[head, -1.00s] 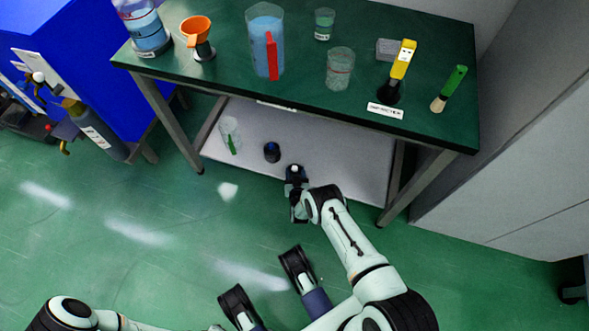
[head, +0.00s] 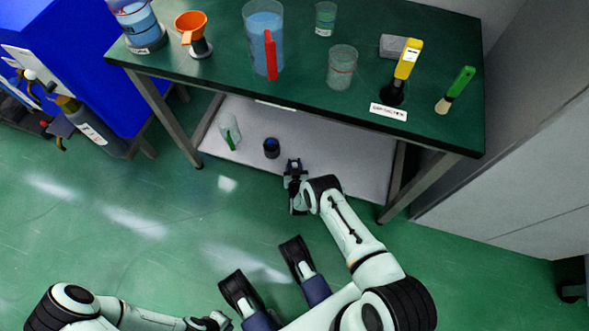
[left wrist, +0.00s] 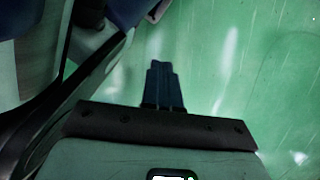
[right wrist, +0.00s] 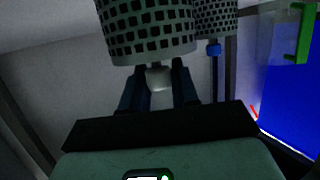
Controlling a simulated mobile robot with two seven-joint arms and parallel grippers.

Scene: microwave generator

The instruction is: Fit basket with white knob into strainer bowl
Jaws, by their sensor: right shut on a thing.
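The basket with the white knob is a dark, perforated cylinder (right wrist: 147,32) in the right wrist view. Its white knob (right wrist: 158,78) sits between the fingers of my right gripper (right wrist: 158,90), which is shut on it. In the head view my right gripper (head: 294,170) is at the front edge of the lower shelf and mostly hides the basket. My left gripper (left wrist: 163,86) is empty, its fingers close together over the floor. An orange bowl-like cup with a handle (head: 190,25) stands on the table at the back left; I cannot tell whether it is the strainer bowl.
A similar perforated basket with a blue knob (head: 271,147) stands on the lower shelf (head: 320,160), beside a clear glass with a green piece (head: 229,132). Beakers (head: 342,68) and a yellow-handled tool (head: 408,60) are on the green table. Table legs flank the shelf.

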